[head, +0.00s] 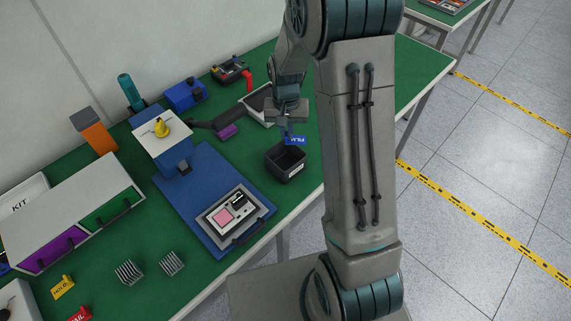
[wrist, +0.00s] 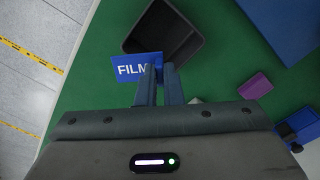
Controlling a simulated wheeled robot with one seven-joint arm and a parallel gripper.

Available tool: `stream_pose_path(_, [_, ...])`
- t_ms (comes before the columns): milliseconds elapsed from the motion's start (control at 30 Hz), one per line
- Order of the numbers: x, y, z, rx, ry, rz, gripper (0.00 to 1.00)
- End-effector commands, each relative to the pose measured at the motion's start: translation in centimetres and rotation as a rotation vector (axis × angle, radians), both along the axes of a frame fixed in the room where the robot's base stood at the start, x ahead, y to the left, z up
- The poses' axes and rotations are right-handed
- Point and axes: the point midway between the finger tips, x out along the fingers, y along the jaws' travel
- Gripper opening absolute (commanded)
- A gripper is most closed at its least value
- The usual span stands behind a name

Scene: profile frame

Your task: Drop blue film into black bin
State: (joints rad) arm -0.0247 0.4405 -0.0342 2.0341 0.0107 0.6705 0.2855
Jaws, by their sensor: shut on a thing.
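The blue film (head: 296,140) is a small flat blue piece with white "FILM" lettering. It also shows in the wrist view (wrist: 128,69). My gripper (head: 286,125) is shut on the film's edge and holds it above the table; the fingertips also show in the wrist view (wrist: 159,70). The black bin (head: 286,162) is an open square box with a white label on the green table. In the wrist view the bin (wrist: 185,50) lies just beyond the fingertips, and the film overlaps its near edge. The bin's visible inside looks empty.
A blue mat (head: 205,175) with a pink-screened device (head: 234,215) lies left of the bin. A purple block (head: 227,131) and a grey-white tray (head: 256,104) stand behind. The green table's front edge runs close by the bin.

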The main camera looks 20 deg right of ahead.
Motion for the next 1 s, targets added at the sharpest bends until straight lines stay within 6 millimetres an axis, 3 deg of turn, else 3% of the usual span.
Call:
stream_pose_path(500, [0.0,0.0,-5.3,0.000,0.000,0.000,0.00])
stream_pose_path(867, [0.0,0.0,-5.8,0.000,-0.001,0.000,0.00])
stream_pose_path(900, [0.0,0.0,-5.8,0.000,-0.001,0.000,0.15])
stream_pose_path(967, [0.0,0.0,-5.8,0.000,-0.001,0.000,0.32])
stream_pose_path(1000, [0.0,0.0,-5.8,0.000,-0.001,0.000,0.32])
